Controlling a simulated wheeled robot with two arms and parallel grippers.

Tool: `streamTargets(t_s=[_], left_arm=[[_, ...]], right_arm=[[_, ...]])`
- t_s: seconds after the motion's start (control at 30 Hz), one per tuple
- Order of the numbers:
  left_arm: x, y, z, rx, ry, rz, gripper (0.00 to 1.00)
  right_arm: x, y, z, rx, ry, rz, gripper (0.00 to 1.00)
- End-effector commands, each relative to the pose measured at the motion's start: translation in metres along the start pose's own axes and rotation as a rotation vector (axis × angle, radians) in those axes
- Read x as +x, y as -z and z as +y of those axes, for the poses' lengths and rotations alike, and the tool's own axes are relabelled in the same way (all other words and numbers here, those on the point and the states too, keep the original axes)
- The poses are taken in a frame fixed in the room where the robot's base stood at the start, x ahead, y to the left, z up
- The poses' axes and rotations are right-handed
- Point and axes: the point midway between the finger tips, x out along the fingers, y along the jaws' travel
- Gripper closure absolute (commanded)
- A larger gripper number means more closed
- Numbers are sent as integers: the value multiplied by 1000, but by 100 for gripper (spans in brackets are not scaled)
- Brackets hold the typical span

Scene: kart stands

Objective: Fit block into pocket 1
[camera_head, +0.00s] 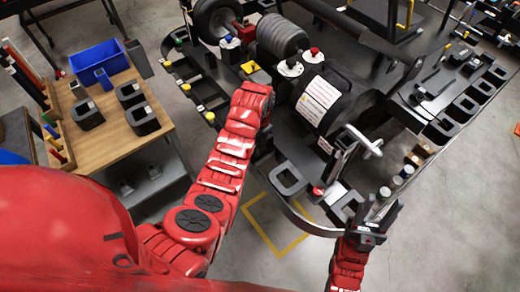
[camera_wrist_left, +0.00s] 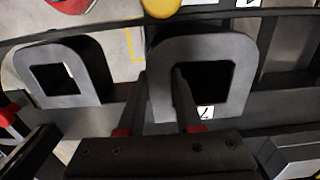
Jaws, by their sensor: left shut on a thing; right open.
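In the left wrist view, my left gripper (camera_wrist_left: 158,100) is shut on the wall of a dark grey block (camera_wrist_left: 208,46) with a square opening. One finger is inside the opening and the other outside. A white numbered label (camera_wrist_left: 205,112) shows at its lower edge; I cannot tell whether the block is seated in a pocket. A similar square-holed piece (camera_wrist_left: 88,48) stands to its left. In the head view my left gripper is hidden beyond its red arm.
A kart stand with a large wheel (camera_head: 284,36) and a labelled drum (camera_head: 318,105) fills the middle. A wooden table (camera_head: 115,92) at left holds a blue bin (camera_head: 97,58) and several black blocks. Grey floor (camera_head: 445,225) is clear at right.

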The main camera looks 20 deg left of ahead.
Motion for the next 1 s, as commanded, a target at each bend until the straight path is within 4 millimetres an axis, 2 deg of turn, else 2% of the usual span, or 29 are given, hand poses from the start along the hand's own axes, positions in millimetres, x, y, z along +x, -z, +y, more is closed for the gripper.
streamTargets(t_s=[0.17, 0.53, 0.87, 0.9, 1.0], left_arm=[[6, 0, 0, 1, 2, 0, 100], [39, -1, 0, 0, 0, -3, 100], [43, 0, 0, 0, 2, 0, 100], [44, 0, 0, 0, 1, 0, 65], [42, 0, 0, 0, 1, 0, 47]], right_arm=[[5, 1, 0, 0, 0, -1, 50], [15, 2, 1, 0, 0, 0, 50], [10, 2, 0, 0, 0, -1, 50], [10, 2, 0, 0, 0, 0, 50], [11, 2, 1, 0, 0, 0, 50]])
